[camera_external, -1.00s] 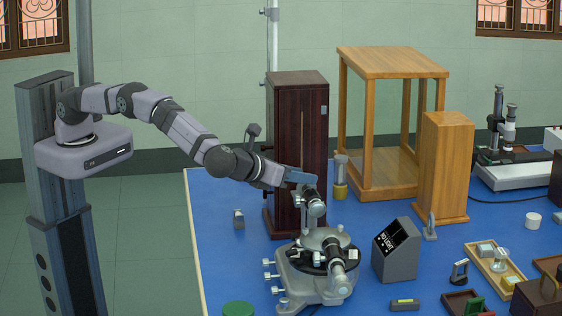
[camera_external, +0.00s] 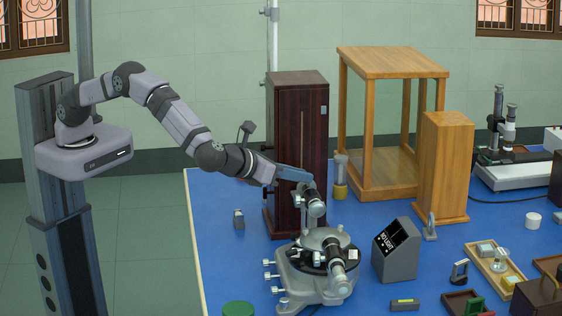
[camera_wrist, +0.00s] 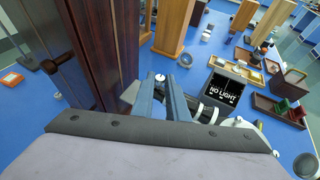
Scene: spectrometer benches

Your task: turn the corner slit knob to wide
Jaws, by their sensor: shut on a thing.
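The grey spectrometer (camera_external: 305,278) stands at the near left corner of the blue bench, its slit-end tube (camera_external: 313,203) pointing up and back. My gripper (camera_external: 309,182) reaches in from the left to this slit end. The jaws are shut on the slit knob, which is mostly hidden by the fingers. I cannot read whether its setting is wide or narrow.
A tall dark wooden cabinet (camera_external: 297,135) stands close behind and left of the gripper. A grey "NO LIGHT" display box (camera_external: 395,250) stands right of the spectrometer. A wooden frame (camera_external: 394,65) and a wooden box (camera_external: 445,165) stand further back. Small trays crowd the right.

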